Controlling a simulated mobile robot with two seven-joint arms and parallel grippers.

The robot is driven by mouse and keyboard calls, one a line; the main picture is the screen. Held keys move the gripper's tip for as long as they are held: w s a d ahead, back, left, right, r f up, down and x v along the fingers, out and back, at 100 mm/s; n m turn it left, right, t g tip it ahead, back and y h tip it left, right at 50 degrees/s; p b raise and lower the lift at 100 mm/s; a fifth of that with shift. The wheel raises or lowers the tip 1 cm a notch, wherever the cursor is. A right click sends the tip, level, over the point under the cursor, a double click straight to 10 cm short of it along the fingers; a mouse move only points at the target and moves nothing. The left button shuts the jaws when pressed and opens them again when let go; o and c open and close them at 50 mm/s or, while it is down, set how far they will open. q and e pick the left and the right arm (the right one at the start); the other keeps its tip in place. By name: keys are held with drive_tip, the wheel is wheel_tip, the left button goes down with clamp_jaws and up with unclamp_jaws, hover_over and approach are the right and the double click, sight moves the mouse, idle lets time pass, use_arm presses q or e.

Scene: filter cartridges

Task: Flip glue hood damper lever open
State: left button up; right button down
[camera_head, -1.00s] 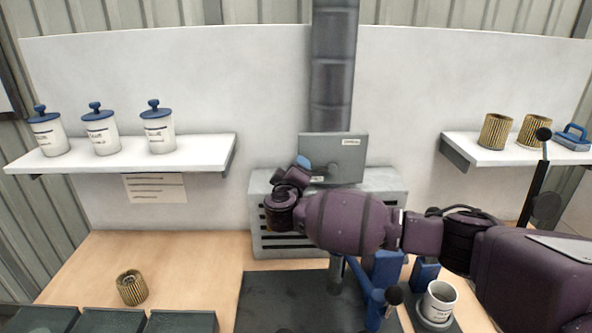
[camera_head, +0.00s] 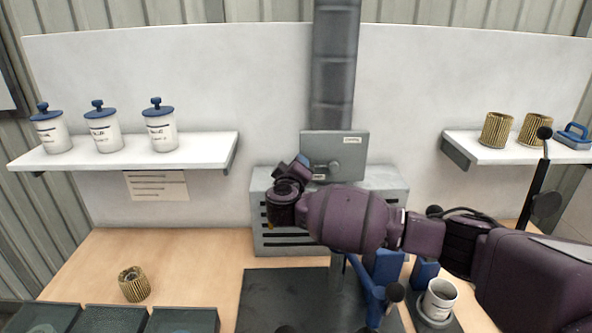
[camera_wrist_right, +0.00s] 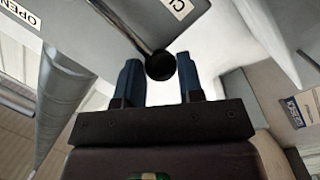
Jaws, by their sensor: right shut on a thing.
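The grey damper box (camera_head: 345,150) stands on the vented hood (camera_head: 385,190) under the dark duct (camera_head: 332,75). It carries two small labels and a round hub (camera_head: 333,167). In the right wrist view, the damper lever (camera_wrist_right: 160,66) is a thin rod with a black ball knob. An OPEN label (camera_wrist_right: 20,14) and a partly cut-off label starting with C (camera_wrist_right: 176,7) sit on the grey face beyond. My right gripper (camera_wrist_right: 159,72) is shut on the knob, a blue finger on each side. In the head view, my right wrist hides the lever. My left gripper is not in view.
A left shelf (camera_head: 125,158) holds several lidded jars; a right shelf (camera_head: 490,153) holds ribbed filters and a blue-handled tool. A blue fixture (camera_head: 372,275) and white cup (camera_head: 438,298) stand below my right arm. One filter (camera_head: 134,284) sits on the bench, left, amid clear wood.

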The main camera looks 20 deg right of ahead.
sight(305, 147)
drive_tip(key=shift+s+d+r+m+g+y, duration=0.15)
drive_tip(key=shift+d+r+m, duration=0.15)
drive_tip(key=shift+r+m, duration=0.55)
drive_tip(key=shift+s+d+r+m+g+y, duration=0.1)
drive_tip(key=shift+d+r+m+y, duration=0.15)
drive_tip(key=shift+r+m, duration=0.6)
drive_tip(key=shift+s+d+r+m+g+y, duration=0.15)
drive_tip(key=shift+d+r+m, duration=0.2)
drive_tip(key=shift+m, duration=0.85)
drive_tip(key=shift+w, duration=0.1)
drive_tip(key=c, duration=0.9)
unclamp_jaws()
drive_tip(key=shift+c, duration=0.2)
drive_tip(key=shift+o, duration=1)
drive_tip(key=shift+r, duration=0.25)
drive_tip(key=shift+a, duration=0.1)
